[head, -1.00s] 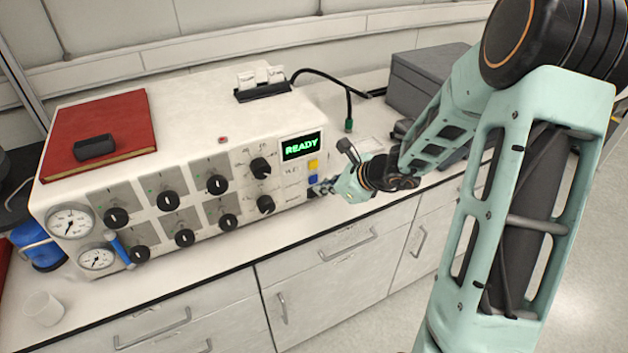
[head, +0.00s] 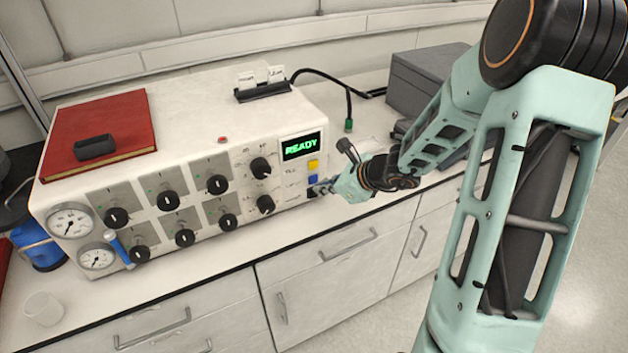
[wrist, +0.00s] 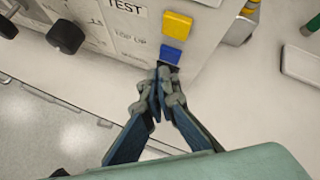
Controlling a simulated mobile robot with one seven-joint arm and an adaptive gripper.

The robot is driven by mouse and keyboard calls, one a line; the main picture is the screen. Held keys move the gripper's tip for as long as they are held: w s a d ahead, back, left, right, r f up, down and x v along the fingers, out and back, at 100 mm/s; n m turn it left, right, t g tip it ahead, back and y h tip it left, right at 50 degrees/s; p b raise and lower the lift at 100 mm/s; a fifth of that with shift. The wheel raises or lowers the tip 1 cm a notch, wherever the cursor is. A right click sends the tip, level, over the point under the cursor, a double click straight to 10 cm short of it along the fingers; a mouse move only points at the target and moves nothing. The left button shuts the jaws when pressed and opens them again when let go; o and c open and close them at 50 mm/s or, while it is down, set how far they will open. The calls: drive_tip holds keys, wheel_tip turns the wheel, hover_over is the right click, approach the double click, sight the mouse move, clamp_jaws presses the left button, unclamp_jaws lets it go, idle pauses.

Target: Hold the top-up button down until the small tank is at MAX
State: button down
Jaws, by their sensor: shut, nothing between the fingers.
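The white machine (head: 230,110) has a column of buttons under its green READY display (head: 301,146). The yellow button (wrist: 176,24) is on top. The blue button (wrist: 172,52), in line with the TOP UP label (wrist: 132,33), is below it. A dark button (wrist: 168,68) sits lowest, partly hidden by my fingers. My gripper (wrist: 165,76) is shut and empty, its tips at the dark button just below the blue one. I cannot tell whether they touch. In the head view, my gripper (head: 321,188) is at the panel's right edge. I cannot identify the small tank or a MAX mark.
Black knobs (head: 171,200) cover the panel, with two gauges (head: 70,221) at its left. A red book (head: 100,132) lies on top. A grey box (head: 425,78) stands behind.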

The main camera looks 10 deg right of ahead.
drive_tip(key=shift+w, duration=0.15)
drive_tip(key=shift+w+a, duration=0.1)
drive_tip(key=shift+w, duration=0.15)
drive_tip(key=shift+w+a, duration=0.15)
drive_tip(key=shift+w, duration=0.3)
idle(0.6)
drive_tip(key=shift+s, duration=0.15)
idle(1.4)
drive_tip(key=shift+s+d+b, duration=0.3)
drive_tip(key=shift+s+b, duration=0.15)
drive_tip(key=shift+s, duration=0.25)
drive_tip(key=shift+s, duration=0.1)
drive_tip(key=shift+s+d+b, duration=0.25)
drive_tip(key=shift+s, duration=0.5)
drive_tip(key=shift+s+d+b, duration=0.2)
drive_tip(key=shift+s+d, duration=0.05)
drive_tip(key=shift+s, duration=0.55)
drive_tip(key=shift+s+d+b, duration=0.25)
drive_tip(key=shift+s, duration=0.5)
